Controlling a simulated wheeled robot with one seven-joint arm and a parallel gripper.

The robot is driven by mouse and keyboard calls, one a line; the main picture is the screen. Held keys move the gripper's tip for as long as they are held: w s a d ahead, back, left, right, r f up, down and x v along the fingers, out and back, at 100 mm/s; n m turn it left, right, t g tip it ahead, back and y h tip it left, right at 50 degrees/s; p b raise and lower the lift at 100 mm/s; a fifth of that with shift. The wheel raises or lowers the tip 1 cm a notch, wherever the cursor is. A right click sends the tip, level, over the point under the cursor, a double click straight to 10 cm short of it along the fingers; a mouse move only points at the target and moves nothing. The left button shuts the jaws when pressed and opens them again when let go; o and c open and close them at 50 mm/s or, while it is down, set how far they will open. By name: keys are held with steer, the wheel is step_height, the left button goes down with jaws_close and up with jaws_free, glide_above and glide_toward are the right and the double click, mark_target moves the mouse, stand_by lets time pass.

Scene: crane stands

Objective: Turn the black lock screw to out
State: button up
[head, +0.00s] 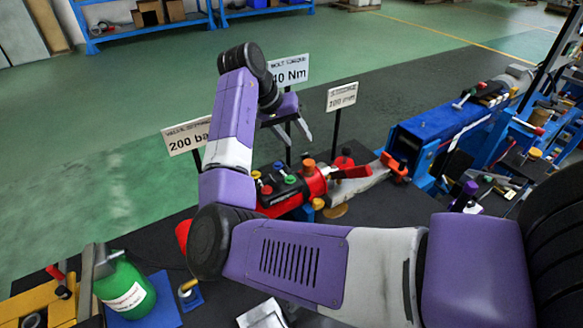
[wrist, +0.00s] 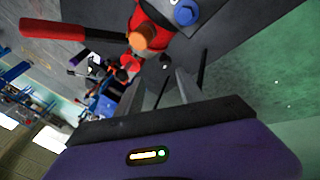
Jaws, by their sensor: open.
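A red machine block (head: 312,186) with several coloured knobs on top stands on the dark bench in the head view.
A red-handled lever (head: 350,172) sticks out at the block's right. Signs reading 200 bar (head: 188,137), 40 Nm (head: 289,70) and 100 mm (head: 341,97) stand on posts close to my arm. A blue machine (head: 440,125) is at right. A green bottle (head: 125,290) is at front left.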

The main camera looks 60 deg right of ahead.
mark_target(304, 155)
steer(key=shift+m+h, duration=0.3)
steer(key=shift+h, duration=0.1)
steer(key=shift+w+a+f+p+x, duration=0.15)
steer(key=shift+x, duration=1.1)
steer(key=shift+w+a+f+p+x, duration=0.1)
steer(key=shift+a+p+x, duration=0.1)
steer(key=shift+x, duration=1)
steer(key=shift+w+a+f+p+x, duration=0.15)
steer(key=shift+x, duration=1.1)
jaws_close()
